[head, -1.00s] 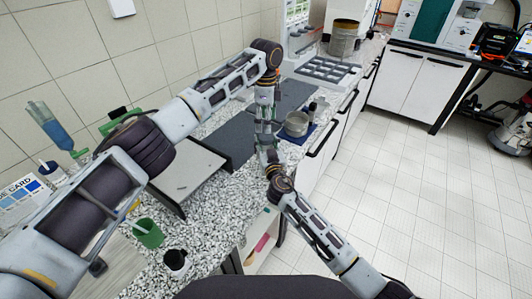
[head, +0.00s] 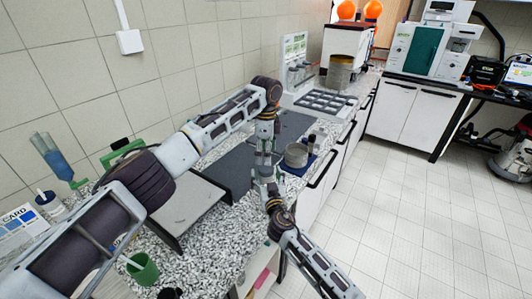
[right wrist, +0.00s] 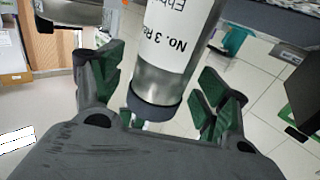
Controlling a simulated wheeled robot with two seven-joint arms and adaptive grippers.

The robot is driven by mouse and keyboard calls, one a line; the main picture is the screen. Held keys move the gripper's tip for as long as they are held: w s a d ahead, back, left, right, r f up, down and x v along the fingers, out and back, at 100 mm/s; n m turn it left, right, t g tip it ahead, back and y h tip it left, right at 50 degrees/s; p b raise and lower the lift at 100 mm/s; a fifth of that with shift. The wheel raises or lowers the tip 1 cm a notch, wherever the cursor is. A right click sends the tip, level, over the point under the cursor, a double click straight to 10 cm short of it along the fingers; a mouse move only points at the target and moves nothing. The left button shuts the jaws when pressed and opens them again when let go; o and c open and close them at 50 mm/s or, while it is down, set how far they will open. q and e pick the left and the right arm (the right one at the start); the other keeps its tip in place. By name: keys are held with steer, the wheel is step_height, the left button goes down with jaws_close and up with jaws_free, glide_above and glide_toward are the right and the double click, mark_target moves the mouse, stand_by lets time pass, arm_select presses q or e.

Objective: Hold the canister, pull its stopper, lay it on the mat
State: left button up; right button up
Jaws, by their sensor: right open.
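The canister shows large in the right wrist view (right wrist: 178,50). It is a grey metal cylinder with a white label reading "NO. 3", upside down in that picture. Its dark end piece (right wrist: 154,108) lies between the open green fingers of my right gripper (right wrist: 165,92), with gaps on both sides. I cannot tell whether this piece is the stopper. In the head view my left gripper (head: 265,148) points down and appears to hold the canister above the counter, its fingers partly hidden. My right gripper (head: 264,183) comes from below it. The blue mat (head: 304,168) lies just right.
A metal sieve pan (head: 296,154) and a small dark bottle (head: 312,142) stand on the mat. A grey slotted rack (head: 325,104) lies behind. A grey-topped stand (head: 187,207) and a green cup (head: 144,268) are at the left.

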steer(key=shift+s+d, duration=0.4)
steer(key=shift+s, duration=1.45)
steer(key=shift+s+d, duration=0.35)
steer(key=shift+s, duration=1.45)
steer(key=shift+s+d, duration=0.4)
steer(key=shift+s, duration=1.45)
steer(key=shift+s+f, duration=0.1)
